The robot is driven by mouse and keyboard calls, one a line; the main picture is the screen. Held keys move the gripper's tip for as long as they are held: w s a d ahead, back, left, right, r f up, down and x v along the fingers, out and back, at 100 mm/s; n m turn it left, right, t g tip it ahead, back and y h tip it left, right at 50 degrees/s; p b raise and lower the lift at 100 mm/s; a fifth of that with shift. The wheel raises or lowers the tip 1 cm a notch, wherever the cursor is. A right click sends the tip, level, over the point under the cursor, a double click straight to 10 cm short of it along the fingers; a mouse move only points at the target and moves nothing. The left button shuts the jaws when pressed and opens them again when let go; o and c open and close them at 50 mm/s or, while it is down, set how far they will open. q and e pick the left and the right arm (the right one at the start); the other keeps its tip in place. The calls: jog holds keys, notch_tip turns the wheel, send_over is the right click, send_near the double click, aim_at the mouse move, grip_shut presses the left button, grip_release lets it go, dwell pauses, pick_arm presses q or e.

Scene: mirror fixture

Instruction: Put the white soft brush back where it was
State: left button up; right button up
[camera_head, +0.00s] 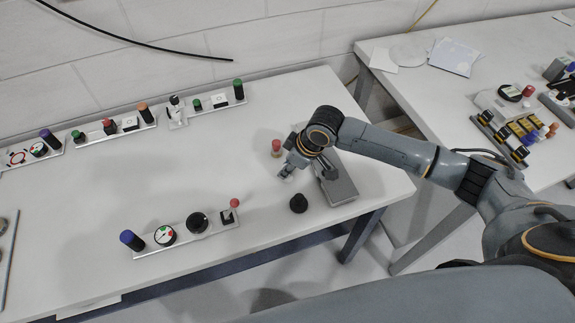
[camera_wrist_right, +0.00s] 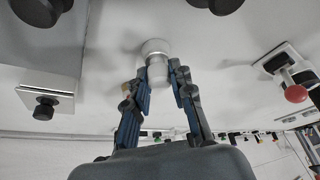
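In the right wrist view a small white piece (camera_wrist_right: 155,48), which looks like the white soft brush, stands at the white tabletop, its narrower part between my fingertips. In the head view only a little of a pale piece (camera_head: 286,173) shows under my right gripper (camera_head: 288,167), so I cannot tell its full shape. In the right wrist view my right gripper (camera_wrist_right: 160,75) has its fingers apart on either side of the white piece, with a thin gap visible at the right finger. My left gripper is out of view.
A red-topped piece (camera_head: 276,146), a grey metal block (camera_head: 336,181) and a black knob (camera_head: 298,203) stand near my right gripper. A panel strip with a gauge and red joystick (camera_head: 180,232) lies in front. More panels line the back edge. The middle left is clear.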

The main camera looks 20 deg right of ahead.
jog(key=o, duration=0.4)
jog(key=v, duration=1.2)
jog(key=shift+r+b, duration=0.2)
jog(key=shift+b, duration=0.1)
